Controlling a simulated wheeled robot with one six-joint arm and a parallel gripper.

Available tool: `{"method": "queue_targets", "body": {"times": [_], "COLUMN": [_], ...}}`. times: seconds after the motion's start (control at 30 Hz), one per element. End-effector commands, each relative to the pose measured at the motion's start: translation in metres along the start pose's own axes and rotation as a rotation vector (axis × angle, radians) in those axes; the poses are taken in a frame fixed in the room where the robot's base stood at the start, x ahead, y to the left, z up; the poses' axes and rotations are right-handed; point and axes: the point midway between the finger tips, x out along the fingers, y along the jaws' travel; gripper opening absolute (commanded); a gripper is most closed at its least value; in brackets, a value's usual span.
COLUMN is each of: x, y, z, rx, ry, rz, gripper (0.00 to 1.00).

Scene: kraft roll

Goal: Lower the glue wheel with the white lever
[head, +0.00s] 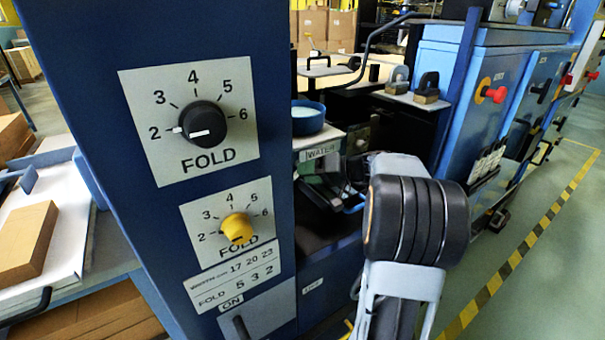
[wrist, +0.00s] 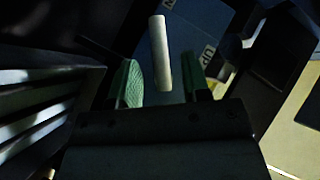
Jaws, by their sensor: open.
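The white lever (wrist: 160,50) stands up in the middle of the wrist view, in front of a blue panel with the letters "UP" on it. My gripper (wrist: 163,82) is open, with one green finger pad on each side of the lever's lower part. Gaps show between the lever and both pads; I cannot tell how deep the lever sits between them. In the head view my dark arm end covers this spot, and the lever does not show there. I cannot make out the glue wheel in either view.
A blue cabinet with a black FOLD knob (head: 203,127) and a yellow knob (head: 237,229) stands close on the left. A blue bowl (head: 307,117) sits behind a "WATER" label (head: 322,152). The floor beyond the striped yellow line (head: 520,250) is clear.

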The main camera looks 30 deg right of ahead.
Motion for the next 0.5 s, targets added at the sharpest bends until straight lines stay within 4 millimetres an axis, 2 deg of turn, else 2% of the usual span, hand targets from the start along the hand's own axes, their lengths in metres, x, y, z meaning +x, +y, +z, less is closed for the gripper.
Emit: {"method": "queue_targets", "body": {"times": [0.2, 0.5], "x": [-0.048, -0.098], "y": [-0.001, -0.001], "z": [-0.002, -0.001], "rx": [0.001, 0.001], "ry": [0.005, 0.002], "rz": [0.002, 0.002], "gripper": [0.43, 0.43]}}
